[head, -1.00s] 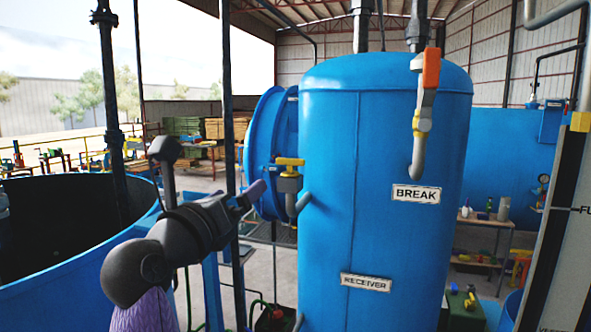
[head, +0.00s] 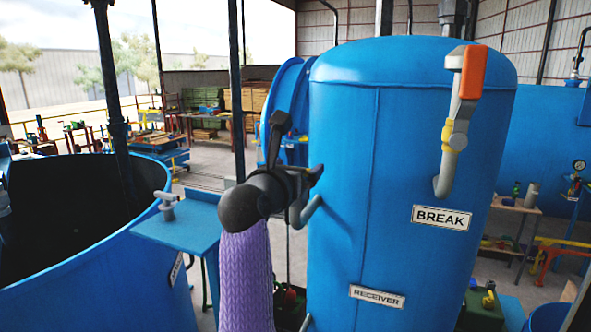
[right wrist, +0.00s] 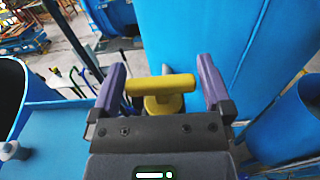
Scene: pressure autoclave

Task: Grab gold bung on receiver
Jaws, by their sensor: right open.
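The blue receiver tank (head: 400,200) stands right of centre in the head view, with a RECEIVER label (head: 377,296). The gold bung is a yellow T-shaped handle (right wrist: 160,86) in the right wrist view, on the tank's left-side pipe. My right gripper (head: 312,178) is at that side pipe (head: 305,213) and hides the bung in the head view. In the right wrist view my right gripper (right wrist: 161,72) has its two purple-padded fingers apart, one on each side of the bung. Gaps show on both sides, so the fingers look clear of it. My left gripper is not in view.
An orange-handled valve (head: 471,75) hangs on the tank above the BREAK label (head: 441,218). A large open blue vat (head: 120,265) and a small blue platform (head: 190,222) with a grey knob (head: 168,203) stand to the left. A dark vertical pole (head: 236,90) rises behind my arm.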

